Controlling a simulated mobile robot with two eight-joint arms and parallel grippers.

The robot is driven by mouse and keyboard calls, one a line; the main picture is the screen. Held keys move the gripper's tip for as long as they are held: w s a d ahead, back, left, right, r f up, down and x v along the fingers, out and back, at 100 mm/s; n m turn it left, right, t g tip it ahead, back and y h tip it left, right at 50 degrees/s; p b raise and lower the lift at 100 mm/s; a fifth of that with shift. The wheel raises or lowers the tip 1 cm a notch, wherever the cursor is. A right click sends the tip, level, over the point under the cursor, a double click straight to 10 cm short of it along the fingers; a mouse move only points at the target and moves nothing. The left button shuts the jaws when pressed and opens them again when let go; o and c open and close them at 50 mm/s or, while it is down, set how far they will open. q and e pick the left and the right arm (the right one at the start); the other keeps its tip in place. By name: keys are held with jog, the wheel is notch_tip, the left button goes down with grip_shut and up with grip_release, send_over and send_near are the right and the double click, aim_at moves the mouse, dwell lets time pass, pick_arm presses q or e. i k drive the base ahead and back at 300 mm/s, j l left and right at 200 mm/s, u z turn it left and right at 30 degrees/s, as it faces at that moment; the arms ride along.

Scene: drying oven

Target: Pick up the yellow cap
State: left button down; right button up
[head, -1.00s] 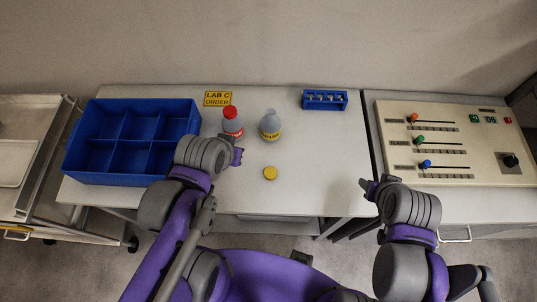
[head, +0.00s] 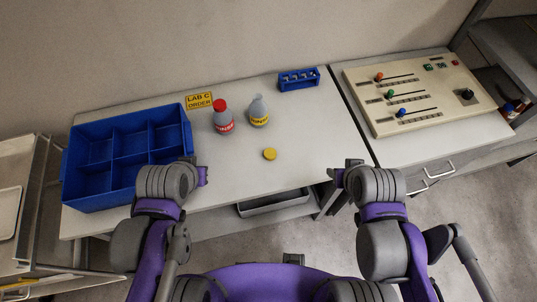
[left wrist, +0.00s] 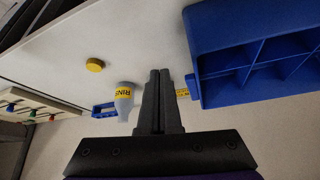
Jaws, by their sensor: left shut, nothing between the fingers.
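The yellow cap (head: 270,154) lies flat on the white table (head: 235,165), in front of the grey bottle. It also shows in the left wrist view (left wrist: 95,65). My left gripper (head: 204,175) is left of the cap and nearer to me, apart from it. In the left wrist view its fingers (left wrist: 160,75) are together with nothing between them. My right gripper (head: 337,177) is at the right, near the table's front edge and apart from the cap. Its fingers are too small to tell whether they are open.
A red-capped bottle (head: 223,122) and a grey bottle with a yellow label (head: 259,111) stand behind the cap. A blue divided bin (head: 69,182) is at the left, a blue rack (head: 298,85) at the back. A control panel (head: 440,75) is at the right. The table around the cap is clear.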

aim_at(270, 153)
jog(key=k+l, duration=0.1)
jog(key=l, duration=0.6)
jog(key=k+l, duration=0.1)
jog(key=l, duration=0.65)
